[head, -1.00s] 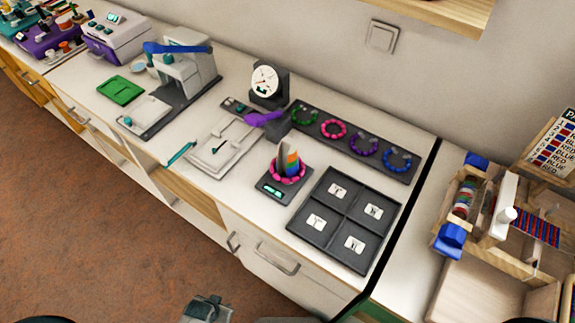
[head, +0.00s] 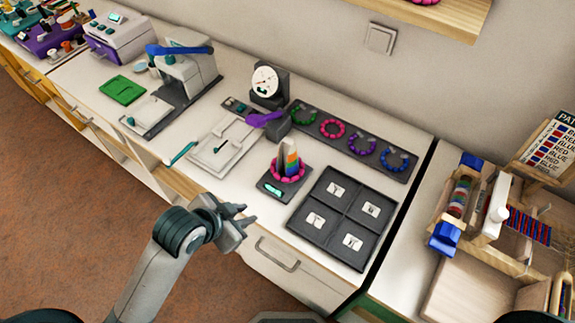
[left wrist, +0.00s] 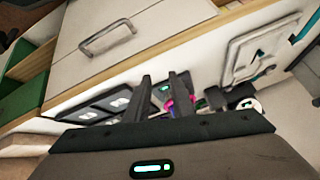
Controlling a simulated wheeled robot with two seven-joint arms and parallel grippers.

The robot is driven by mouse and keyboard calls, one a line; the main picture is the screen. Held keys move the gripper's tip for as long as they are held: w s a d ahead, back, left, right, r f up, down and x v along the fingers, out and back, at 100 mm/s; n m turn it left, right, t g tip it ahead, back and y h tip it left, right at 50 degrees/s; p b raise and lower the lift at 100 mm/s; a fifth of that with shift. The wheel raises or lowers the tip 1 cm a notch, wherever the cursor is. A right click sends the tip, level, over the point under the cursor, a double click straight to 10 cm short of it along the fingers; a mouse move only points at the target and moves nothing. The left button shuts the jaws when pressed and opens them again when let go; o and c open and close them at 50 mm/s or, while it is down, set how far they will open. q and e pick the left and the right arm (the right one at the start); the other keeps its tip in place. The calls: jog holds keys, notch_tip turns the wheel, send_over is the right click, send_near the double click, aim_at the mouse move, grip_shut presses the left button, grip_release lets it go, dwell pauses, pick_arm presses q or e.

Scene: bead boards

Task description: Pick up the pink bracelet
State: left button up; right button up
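A pink bracelet (head: 287,178) lies around the base of a striped cone (head: 291,158) on a small dark stand with a teal display. Another pink bracelet (head: 332,129) lies on the long dark tray (head: 310,138) at the back, between a green and a purple one. My left gripper (head: 246,214) is open and empty, in front of the counter edge, to the lower left of the cone stand. In the left wrist view, pink beads (left wrist: 169,104) show partly between the two fingers, some distance beyond them. My right gripper is not in view.
A dark four-compartment tray (head: 328,240) with white cards is right of the cone stand. A white board (head: 222,143) lies to its left, with a dial gauge (head: 265,81) behind. A drawer handle (head: 277,255) sticks out below the counter edge.

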pick_arm(q)
jog(key=w+d+r+m+h, duration=0.1)
jog(key=w+d+r+m, duration=0.15)
jog(key=r+m, duration=0.25)
jog(key=w+d+r+m+h, duration=0.1)
jog(key=w+d+r+m, duration=0.15)
jog(key=r+m, duration=0.25)
jog(key=a+r+m+g+y, duration=0.1)
jog(key=a+r+m, duration=0.2)
jog(key=a+m, duration=0.2)
jog(key=shift+r+m+g+y, duration=0.3)
jog(key=shift+r+m, duration=0.1)
jog(key=shift+m, duration=0.5)
jog(key=shift+w, duration=0.1)
jog(key=p+x, duration=0.3)
jog(key=x, duration=0.9)
jog(key=shift+d, duration=0.1)
